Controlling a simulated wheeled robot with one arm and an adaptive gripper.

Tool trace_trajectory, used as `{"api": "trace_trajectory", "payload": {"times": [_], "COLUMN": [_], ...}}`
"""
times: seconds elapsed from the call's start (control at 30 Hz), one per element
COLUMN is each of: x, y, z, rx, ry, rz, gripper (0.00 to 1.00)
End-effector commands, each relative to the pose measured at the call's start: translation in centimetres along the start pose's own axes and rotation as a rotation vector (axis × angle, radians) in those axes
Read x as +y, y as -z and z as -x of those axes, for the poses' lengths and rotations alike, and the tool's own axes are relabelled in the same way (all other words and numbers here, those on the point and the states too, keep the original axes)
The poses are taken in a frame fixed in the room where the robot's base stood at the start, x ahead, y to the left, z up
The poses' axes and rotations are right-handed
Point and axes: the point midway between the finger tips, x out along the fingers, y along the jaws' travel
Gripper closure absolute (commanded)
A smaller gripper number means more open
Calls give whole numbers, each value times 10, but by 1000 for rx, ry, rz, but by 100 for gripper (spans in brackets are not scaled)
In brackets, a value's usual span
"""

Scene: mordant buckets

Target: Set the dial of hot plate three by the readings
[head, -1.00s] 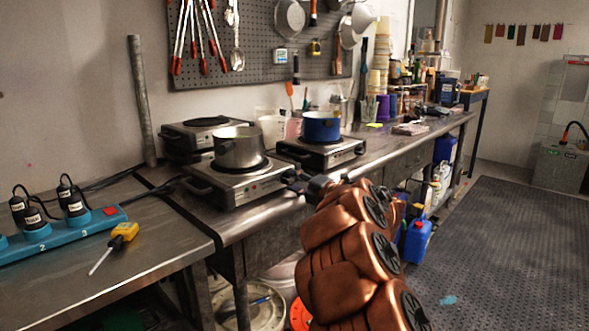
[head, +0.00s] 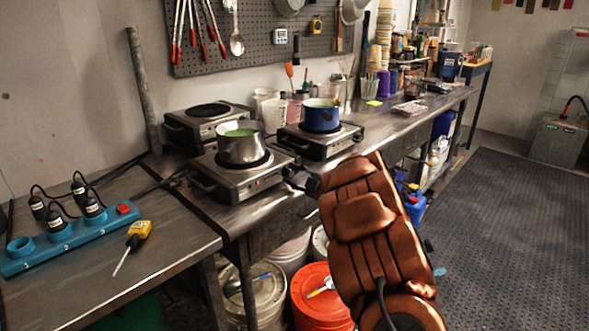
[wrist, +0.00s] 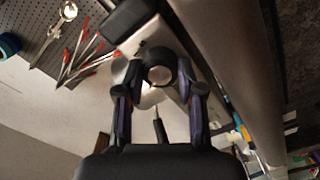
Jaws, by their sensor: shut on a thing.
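My gripper (head: 289,172) is at the front right corner of the hot plate (head: 228,178) that bears the steel pot (head: 240,146). In the wrist view its two fingers (wrist: 158,74) close around a round dark dial (wrist: 160,76) with a pale centre. The dial's marks cannot be read. The steel pot holds green liquid. A second hot plate (head: 318,143) carries a blue pot (head: 320,118), and a third, bare one (head: 205,118) stands behind. I cannot tell which is number three. A yellow-handled probe (head: 138,232) lies on the left bench; no reading is legible.
A blue power strip (head: 68,238) with several black plugs lies on the left bench. Beakers (head: 270,112) stand behind the plates. A white timer (head: 280,37) hangs on the pegboard. An orange-lidded bucket (head: 318,290) stands below. The floor mat (head: 510,230) at right is clear.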

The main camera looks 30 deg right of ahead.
Motion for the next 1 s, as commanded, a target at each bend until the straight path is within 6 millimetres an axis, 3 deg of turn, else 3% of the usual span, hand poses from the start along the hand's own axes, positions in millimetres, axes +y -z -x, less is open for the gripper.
{"api": "trace_trajectory", "payload": {"times": [0.63, 0.67, 0.9, 1.0], "x": [-1, -1, -1, 0], "y": [-1, -1, 0, 0], "z": [0, 0, 0, 0], "rx": [-1, -2, 0, 0], "ry": [1, 1, 1, 1], "rz": [-51, -51, -50, -50], "gripper": [97, 60, 37, 37]}}
